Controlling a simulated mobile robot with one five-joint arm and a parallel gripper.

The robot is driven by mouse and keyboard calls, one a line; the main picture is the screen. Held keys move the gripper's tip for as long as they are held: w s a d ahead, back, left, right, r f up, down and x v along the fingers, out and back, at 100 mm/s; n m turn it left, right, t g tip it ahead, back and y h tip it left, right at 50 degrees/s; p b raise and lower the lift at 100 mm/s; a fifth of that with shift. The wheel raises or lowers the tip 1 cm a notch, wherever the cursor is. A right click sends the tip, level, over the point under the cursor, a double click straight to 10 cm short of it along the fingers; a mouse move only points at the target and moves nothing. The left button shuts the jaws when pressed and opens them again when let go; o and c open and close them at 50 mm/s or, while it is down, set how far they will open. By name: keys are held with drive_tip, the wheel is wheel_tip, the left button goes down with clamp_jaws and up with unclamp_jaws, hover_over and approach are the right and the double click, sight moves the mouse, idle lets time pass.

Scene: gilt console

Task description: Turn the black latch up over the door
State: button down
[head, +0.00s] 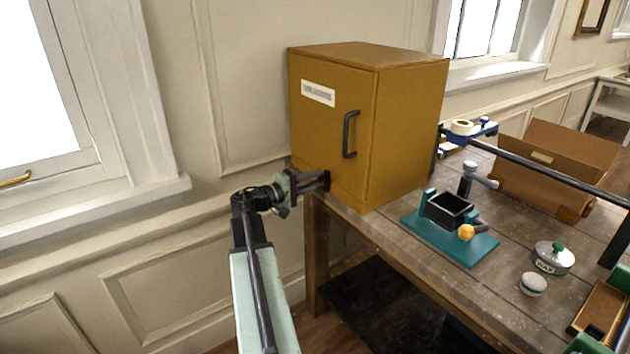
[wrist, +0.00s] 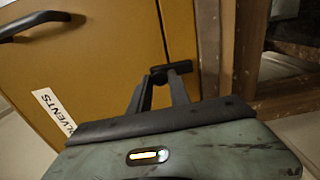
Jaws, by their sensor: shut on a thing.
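The yellow-brown cabinet (head: 410,130) stands on the left end of the wooden workbench, its door (head: 325,130) closed. The door has a dark pull handle (head: 350,135) and a white label, which reads "SOLVENTS" in the wrist view. The small black latch (wrist: 182,67) sits by the door's edge, low on the cabinet in the head view. My gripper (head: 321,182) is at the door's lower left edge, its two dark fingers (wrist: 160,90) closed on the latch. The fingertips hide part of the latch, so its exact angle is hard to tell.
On the workbench (head: 400,234) right of the cabinet are a teal base with a black box (head: 448,210), a round tin (head: 553,257), a small round pot (head: 533,284) and a brown open case (head: 555,170). Left of the cabinet is a panelled wall with a window.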

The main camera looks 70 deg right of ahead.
drive_tip(key=shift+w, duration=0.1)
drive_tip(key=c, duration=1.2)
unclamp_jaws()
drive_tip(key=shift+c, duration=0.2)
drive_tip(key=shift+a, duration=0.15)
drive_tip(key=v, duration=0.7)
drive_tip(key=shift+w+a, duration=0.2)
drive_tip(key=shift+a, duration=0.05)
